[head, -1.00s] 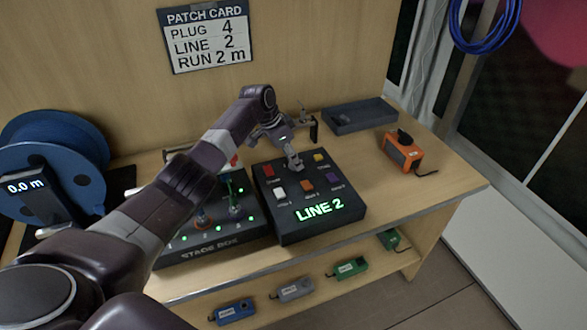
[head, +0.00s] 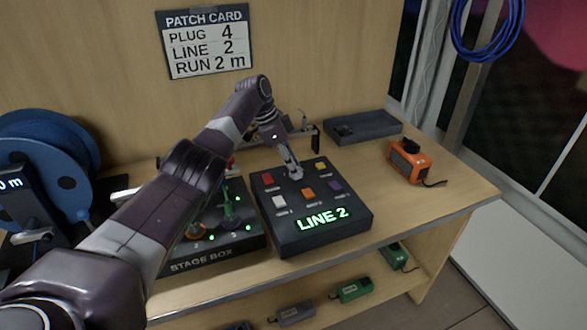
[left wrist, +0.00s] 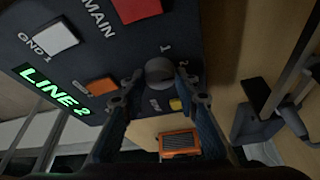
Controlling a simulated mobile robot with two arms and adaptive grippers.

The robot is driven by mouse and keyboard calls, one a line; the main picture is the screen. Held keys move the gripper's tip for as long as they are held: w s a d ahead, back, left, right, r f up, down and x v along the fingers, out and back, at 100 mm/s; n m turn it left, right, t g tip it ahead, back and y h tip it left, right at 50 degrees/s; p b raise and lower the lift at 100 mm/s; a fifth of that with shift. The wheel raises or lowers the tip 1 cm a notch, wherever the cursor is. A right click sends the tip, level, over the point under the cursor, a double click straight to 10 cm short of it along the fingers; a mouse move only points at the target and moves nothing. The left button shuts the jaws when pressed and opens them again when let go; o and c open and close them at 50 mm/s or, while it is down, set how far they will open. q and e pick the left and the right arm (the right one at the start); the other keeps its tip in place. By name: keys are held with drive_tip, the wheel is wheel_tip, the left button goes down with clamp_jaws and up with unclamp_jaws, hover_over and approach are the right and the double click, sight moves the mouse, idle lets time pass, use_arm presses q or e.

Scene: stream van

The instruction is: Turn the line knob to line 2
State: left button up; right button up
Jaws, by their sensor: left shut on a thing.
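The control box (head: 338,240) stands on the bench, and its green display (head: 323,219) reads LINE 2. It also shows in the left wrist view, with its lit display (left wrist: 52,89). The grey line knob (left wrist: 160,73) sits on the box top, with marks 1 and 2 beside it. My left gripper (head: 293,172) reaches down to the far part of the box top and is shut on the knob, with a finger on each side in the left wrist view. The gripper hides the knob in the head view. My right gripper is out of view.
The patch card (head: 205,42) on the wall reads line 2. A stage box (head: 205,258) with plugs stands left of the control box. Coloured buttons lie close to the knob. An orange device (head: 413,165) and a dark tray (head: 363,127) are at right, with clear bench around them.

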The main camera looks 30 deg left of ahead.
use_arm(q)
drive_tip(key=o, duration=1.1)
drive_tip(key=shift+o, duration=0.2)
drive_tip(key=shift+r, duration=0.15)
drive_tip(key=v, duration=1.1)
drive_tip(key=shift+r, duration=0.3)
drive_tip(key=shift+s, duration=0.1)
